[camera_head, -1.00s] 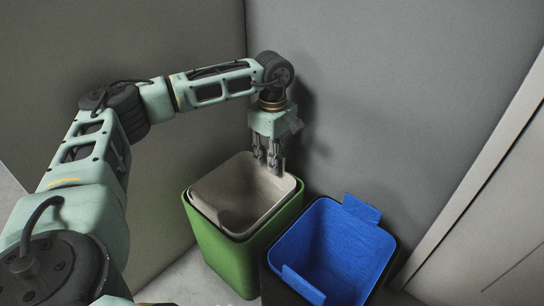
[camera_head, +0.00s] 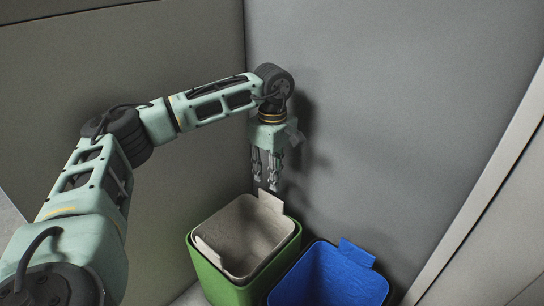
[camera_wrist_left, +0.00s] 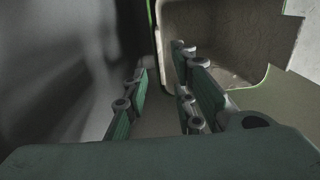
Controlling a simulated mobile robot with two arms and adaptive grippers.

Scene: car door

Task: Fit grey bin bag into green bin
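The grey bin bag (camera_head: 246,234) lines the inside of the green bin (camera_head: 220,288), which stands in the corner. One flap (camera_head: 271,201) of the bag stands up at the back right rim, and another flap (camera_head: 207,252) shows at the front left. My left gripper (camera_head: 265,188) points down just above the back rim, close to the back flap. Its two fingers are apart with nothing between them. The left wrist view shows the fingers (camera_wrist_left: 166,95) spread, with the grey bag (camera_wrist_left: 225,35) beyond them. My right gripper is not in view.
A dark bin with a blue bag (camera_head: 335,278) stands to the right of the green bin, close beside it. Its back flap (camera_head: 357,253) sticks up. Grey walls (camera_head: 390,130) stand close behind and to the left. A pale panel edge runs down the right.

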